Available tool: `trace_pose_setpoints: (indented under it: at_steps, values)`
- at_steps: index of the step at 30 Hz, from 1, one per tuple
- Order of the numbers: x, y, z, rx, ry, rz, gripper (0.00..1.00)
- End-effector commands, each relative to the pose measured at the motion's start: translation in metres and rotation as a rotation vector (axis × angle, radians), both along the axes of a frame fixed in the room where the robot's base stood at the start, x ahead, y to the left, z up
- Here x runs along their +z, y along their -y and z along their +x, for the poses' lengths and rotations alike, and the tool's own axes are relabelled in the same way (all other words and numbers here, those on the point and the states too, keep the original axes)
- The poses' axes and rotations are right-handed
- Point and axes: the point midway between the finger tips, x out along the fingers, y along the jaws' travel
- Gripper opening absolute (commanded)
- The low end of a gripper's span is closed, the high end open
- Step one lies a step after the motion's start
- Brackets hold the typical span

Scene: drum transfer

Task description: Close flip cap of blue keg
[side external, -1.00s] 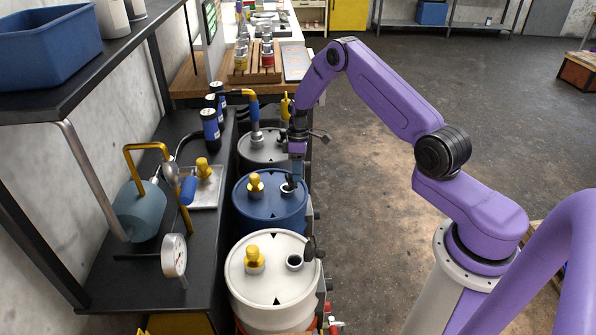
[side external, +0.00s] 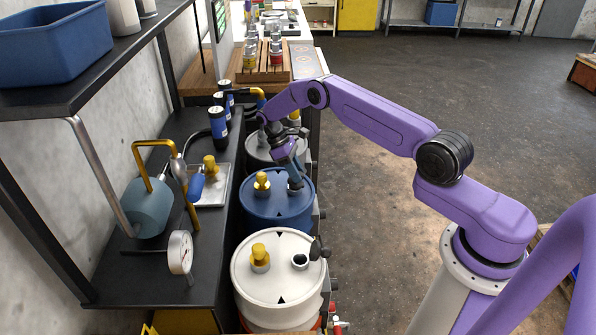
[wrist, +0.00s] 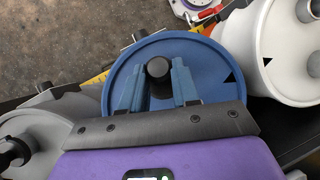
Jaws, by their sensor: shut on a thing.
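The blue keg (side external: 270,212) stands between a white keg and a grey keg, with a yellow-topped fitting (side external: 262,182) on its lid. My gripper (side external: 296,186) is tilted down at the right side of this lid, where the opening is hidden behind its fingers. In the wrist view, the round black flip cap (wrist: 158,67) shows over the blue lid (wrist: 205,60), between my two blue-grey fingers, which are shut on it. Whether the cap is seated on the opening cannot be told.
The white keg (side external: 255,272) in front has an open spout and a raised black cap (side external: 316,249). The grey keg (side external: 258,150) is behind. A black bench (side external: 150,275) with a gauge (side external: 180,253) borders the left.

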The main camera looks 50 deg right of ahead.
Motion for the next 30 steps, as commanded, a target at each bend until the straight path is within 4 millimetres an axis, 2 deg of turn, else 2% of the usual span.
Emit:
trace_pose_setpoints:
  at_steps: [23, 24, 26, 27, 30]
  values:
    - [-0.0003, -0.0017, 0.002, -0.001, -0.046, -0.046, 0.0]
    - [-0.0003, -0.0017, 0.0021, -0.001, -0.046, -0.046, 0.34]
    - [-0.0004, -0.0017, 0.0022, -0.001, -0.046, -0.045, 0.53]
    - [-0.0005, -0.0017, 0.0022, -0.001, -0.046, -0.045, 0.56]
    - [-0.0007, -0.0019, 0.0022, -0.001, -0.046, -0.045, 0.56]
